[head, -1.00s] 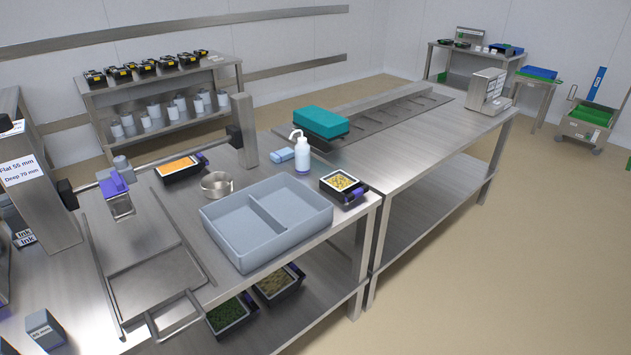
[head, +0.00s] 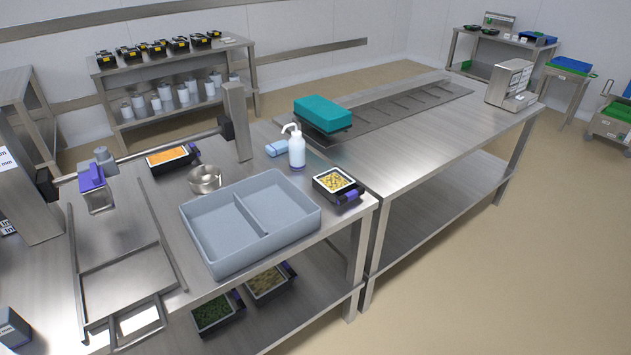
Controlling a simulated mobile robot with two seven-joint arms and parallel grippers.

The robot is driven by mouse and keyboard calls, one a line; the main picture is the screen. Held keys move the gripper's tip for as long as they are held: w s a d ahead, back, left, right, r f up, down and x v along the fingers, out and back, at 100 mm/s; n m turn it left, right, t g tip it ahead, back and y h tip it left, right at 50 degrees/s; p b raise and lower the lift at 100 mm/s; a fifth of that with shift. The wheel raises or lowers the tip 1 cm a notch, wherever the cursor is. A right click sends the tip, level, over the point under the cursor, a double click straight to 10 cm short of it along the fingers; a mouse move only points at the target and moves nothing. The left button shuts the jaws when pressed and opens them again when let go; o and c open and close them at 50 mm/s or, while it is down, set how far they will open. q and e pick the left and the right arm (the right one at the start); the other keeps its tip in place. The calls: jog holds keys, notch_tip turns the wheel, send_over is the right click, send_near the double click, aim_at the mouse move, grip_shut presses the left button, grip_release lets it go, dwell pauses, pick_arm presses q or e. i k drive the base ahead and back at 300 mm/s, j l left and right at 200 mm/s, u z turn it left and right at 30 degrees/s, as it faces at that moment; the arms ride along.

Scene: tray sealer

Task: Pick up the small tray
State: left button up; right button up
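Several small black trays are in the head view, and I cannot tell which one the task means. One with pale yellow food (head: 335,182) stands at the right end of the near steel table, beside a large grey divided bin (head: 197,250). One with orange food (head: 172,157) stands at the table's back. Two more, with green food (head: 212,314) and beige food (head: 268,282), stand on the shelf below. Purple-and-black parts show at their sides. Neither of my grippers is in view.
A white pump bottle (head: 296,148), a blue cloth-like item (head: 276,148) and a metal bowl (head: 205,179) stand behind the bin. Floor in front is free.

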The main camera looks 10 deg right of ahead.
aim_at(337, 187)
jog(key=i+l+u, duration=0.25)
jog(key=l+u, duration=0.2)
jog(key=l, duration=0.25)
jog(key=l+u, duration=0.25)
jog(key=i+l, duration=0.1)
jog(key=i, duration=0.4)
